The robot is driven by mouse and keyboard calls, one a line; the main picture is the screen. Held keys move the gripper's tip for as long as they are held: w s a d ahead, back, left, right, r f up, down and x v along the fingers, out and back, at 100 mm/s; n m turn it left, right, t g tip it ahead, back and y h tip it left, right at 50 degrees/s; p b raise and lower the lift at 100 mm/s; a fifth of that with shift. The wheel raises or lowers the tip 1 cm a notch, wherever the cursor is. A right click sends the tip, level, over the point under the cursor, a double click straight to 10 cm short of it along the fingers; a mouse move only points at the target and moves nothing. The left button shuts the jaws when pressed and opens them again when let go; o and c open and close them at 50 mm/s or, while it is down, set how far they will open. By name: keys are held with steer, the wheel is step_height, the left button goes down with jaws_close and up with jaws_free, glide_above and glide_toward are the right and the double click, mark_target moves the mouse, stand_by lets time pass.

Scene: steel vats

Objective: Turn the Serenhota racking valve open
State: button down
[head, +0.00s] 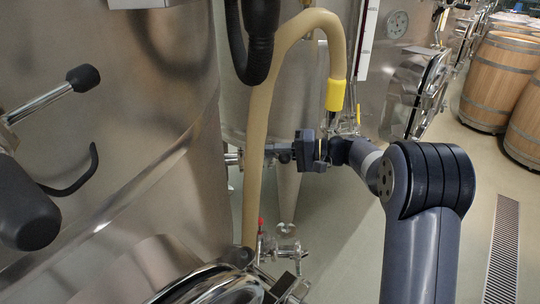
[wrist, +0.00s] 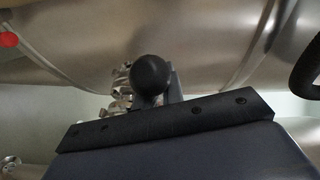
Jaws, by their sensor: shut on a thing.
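The racking valve (wrist: 120,88) is a shiny metal fitting on the steel vat in the wrist view. Its handle ends in a round black knob (wrist: 151,74). No name is readable on it. My gripper (head: 280,153) reaches left to the valve beside the tan hose in the head view. It also shows from behind in the wrist view (wrist: 170,88), its jaws at the knob and shut on the handle. The knob and gripper body hide most of the grip. In the head view only a little metal fitting (head: 232,158) shows left of the hose.
The tan hose (head: 255,140) with a yellow cuff (head: 336,95) hangs close to my gripper. A lower fitting with a red tip (head: 261,222) stands below. A large vat (head: 130,130) fills the left. Wooden barrels (head: 500,82) stand at right; the floor near the drain grate (head: 503,250) is clear.

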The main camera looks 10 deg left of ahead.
steer(key=shift+w+d+f+n+g, duration=0.1)
steer(key=shift+w+d+n+g, duration=0.15)
steer(key=shift+n+g, duration=0.25)
steer(key=shift+w+d+f+n+g, duration=0.15)
steer(key=shift+w+n+g, duration=0.15)
steer(key=shift+g, duration=0.3)
steer(key=c, duration=1.5)
jaws_free()
steer(key=shift+r, duration=0.2)
steer(key=shift+c, duration=0.2)
steer(key=shift+d, duration=0.1)
steer(key=w+d+r, duration=0.1)
steer(key=d, duration=0.9)
steer(key=shift+w+d+r, duration=0.15)
steer(key=shift+w+d, duration=0.05)
steer(key=shift+d, duration=0.1)
steer(key=shift+c, duration=0.3)
